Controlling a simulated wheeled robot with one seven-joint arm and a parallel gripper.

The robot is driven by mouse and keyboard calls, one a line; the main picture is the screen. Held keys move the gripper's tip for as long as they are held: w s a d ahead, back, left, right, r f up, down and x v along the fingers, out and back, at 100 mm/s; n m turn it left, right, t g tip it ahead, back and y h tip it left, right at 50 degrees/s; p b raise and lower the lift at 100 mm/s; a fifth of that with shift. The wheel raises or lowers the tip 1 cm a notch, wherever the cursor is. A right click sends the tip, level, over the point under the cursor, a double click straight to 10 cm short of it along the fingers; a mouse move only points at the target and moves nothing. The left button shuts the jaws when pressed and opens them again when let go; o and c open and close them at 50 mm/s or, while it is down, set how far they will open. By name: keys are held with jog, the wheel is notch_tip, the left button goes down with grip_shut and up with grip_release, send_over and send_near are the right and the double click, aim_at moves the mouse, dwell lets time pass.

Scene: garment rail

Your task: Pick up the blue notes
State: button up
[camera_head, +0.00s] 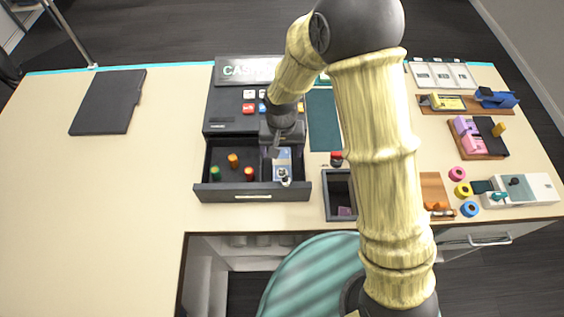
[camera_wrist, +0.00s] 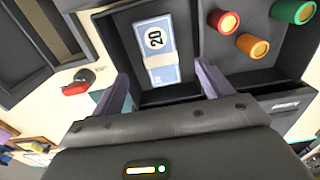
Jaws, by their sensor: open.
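The blue notes (camera_head: 283,163) lie in the right compartment of the open cash drawer (camera_head: 252,195). In the wrist view the blue notes (camera_wrist: 160,68) form a banded bundle marked 20, lying flat on the dark compartment floor. My gripper (camera_head: 280,143) is above the rear of that compartment. In the wrist view my gripper (camera_wrist: 165,80) is open, with one finger to each side of the bundle's near end. The fingers do not appear to touch the notes; their exact height above them is hard to tell.
Green (camera_head: 215,173), orange (camera_head: 233,160) and red (camera_head: 249,174) rolls stand in the drawer's left compartment. The register (camera_head: 228,110) rises behind. A red-topped stamp (camera_head: 336,158) and dark box (camera_head: 326,205) are to the right. The counter's left front is clear.

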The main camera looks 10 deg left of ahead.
aim_at(282, 167)
notch_tip(282, 167, down, 2)
jog(key=shift+f, duration=0.1)
dwell(0.4)
jog(key=f+p, duration=0.3)
jog(key=f, duration=0.1)
jog(key=shift+s+d, duration=0.15)
jog(key=shift+s, duration=0.1)
jog(key=shift+f, duration=0.6)
jog(key=c, duration=1.1)
